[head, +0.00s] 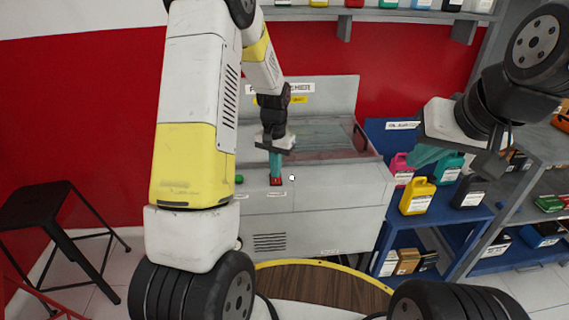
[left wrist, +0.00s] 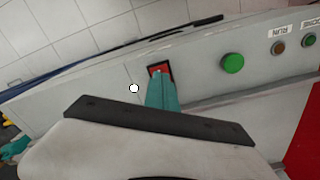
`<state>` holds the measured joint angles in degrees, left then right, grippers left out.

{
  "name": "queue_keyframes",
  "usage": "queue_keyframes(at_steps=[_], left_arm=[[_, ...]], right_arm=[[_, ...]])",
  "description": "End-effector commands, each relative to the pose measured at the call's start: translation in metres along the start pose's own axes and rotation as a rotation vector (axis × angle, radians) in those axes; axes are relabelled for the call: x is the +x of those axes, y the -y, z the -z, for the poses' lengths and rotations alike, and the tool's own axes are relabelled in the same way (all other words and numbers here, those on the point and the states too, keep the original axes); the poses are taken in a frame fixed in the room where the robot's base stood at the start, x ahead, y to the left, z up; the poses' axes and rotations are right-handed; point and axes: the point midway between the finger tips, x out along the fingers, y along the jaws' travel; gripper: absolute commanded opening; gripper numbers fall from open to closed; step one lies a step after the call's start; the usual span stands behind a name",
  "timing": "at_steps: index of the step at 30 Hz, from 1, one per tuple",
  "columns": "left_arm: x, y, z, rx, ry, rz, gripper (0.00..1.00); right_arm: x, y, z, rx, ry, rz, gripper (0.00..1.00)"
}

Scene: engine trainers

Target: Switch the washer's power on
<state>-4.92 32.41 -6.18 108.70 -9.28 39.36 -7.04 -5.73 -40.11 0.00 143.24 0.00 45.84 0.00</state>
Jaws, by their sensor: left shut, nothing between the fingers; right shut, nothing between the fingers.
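The washer (head: 330,205) is a grey cabinet with a raised lid panel at its back. My right gripper (head: 425,155) is at the right, above the blue shelf, shut and empty.
A green button (left wrist: 232,63) and smaller buttons (left wrist: 279,48) sit beside the switch. A blue shelf (head: 375,140) with jugs, including a yellow one (head: 417,196), stands right of the washer. A black stool (head: 40,215) is at the left.

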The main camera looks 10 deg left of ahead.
Motion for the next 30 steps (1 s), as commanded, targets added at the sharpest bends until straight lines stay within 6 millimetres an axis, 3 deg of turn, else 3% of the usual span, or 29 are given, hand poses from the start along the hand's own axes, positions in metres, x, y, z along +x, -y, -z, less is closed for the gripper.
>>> queue_keyframes(at_steps=[18,30], left_arm=[[-0.050,0.000,0.000,0.001,-0.002,0.000,0.00],[-0.056,0.000,0.000,0.001,0.000,0.000,0.00]], right_arm=[[0.000,0.000,0.000,0.000,0.000,0.000,0.00],[0.000,0.000,0.000,0.000,0.000,0.000,0.00]])
